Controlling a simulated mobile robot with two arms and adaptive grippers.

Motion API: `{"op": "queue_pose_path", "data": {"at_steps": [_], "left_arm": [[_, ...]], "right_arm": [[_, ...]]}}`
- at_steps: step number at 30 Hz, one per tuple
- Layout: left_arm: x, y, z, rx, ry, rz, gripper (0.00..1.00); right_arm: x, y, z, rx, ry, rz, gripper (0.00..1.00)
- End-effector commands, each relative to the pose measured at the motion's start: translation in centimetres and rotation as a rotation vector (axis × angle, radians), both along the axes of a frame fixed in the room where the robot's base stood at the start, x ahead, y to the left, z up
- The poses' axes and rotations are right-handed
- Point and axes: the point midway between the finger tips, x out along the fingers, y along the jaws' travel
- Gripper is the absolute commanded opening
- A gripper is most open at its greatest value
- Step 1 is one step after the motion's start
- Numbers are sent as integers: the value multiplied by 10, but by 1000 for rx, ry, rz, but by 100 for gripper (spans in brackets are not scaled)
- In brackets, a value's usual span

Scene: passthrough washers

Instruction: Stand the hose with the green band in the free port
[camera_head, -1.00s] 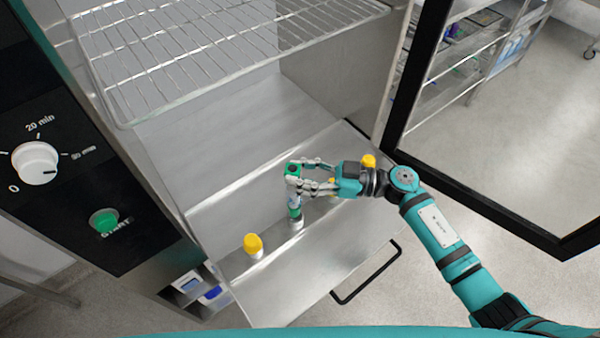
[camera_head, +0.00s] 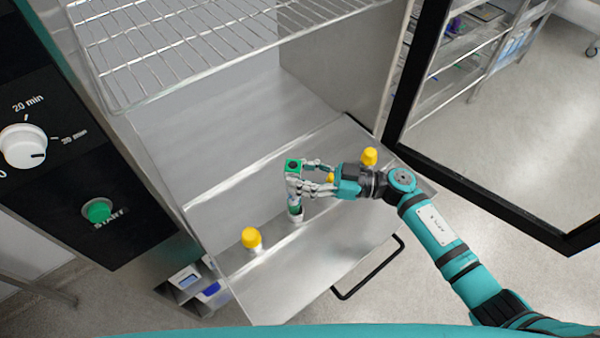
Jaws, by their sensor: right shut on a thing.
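My right gripper (camera_head: 306,178) is shut on the hose with the green band (camera_head: 294,205). The hose is upright, with a green top (camera_head: 293,166) above the fingers and a green band below them. Its lower end is at the pale port (camera_head: 296,216) on the metal ledge, in line with it. How deep it sits in the port I cannot tell. The fingers hide the hose's middle. My left gripper is not in view.
Yellow-capped pieces stand on the ledge, one at the left (camera_head: 251,238) and one at the right (camera_head: 369,156). Another yellow piece (camera_head: 331,178) is partly behind my gripper. A wire rack (camera_head: 200,50) is above, and an open door frame (camera_head: 480,185) is at the right.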

Motion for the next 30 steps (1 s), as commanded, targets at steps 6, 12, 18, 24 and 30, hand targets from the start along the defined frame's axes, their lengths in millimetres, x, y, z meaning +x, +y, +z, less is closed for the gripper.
{"op": "queue_pose_path", "data": {"at_steps": [6, 12, 18, 24, 30], "left_arm": [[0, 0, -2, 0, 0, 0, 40], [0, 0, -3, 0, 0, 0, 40], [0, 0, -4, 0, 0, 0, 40], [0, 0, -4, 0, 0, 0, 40], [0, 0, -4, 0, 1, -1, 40]], "right_arm": [[-4, -2, -17, -26, 19, 2, 0], [-4, -2, -21, -27, 19, 2, 0], [-4, -2, -25, -27, 19, 1, 0], [-4, -2, -26, -27, 19, 1, 0], [-4, -2, -25, -25, 18, 1, 38]]}}
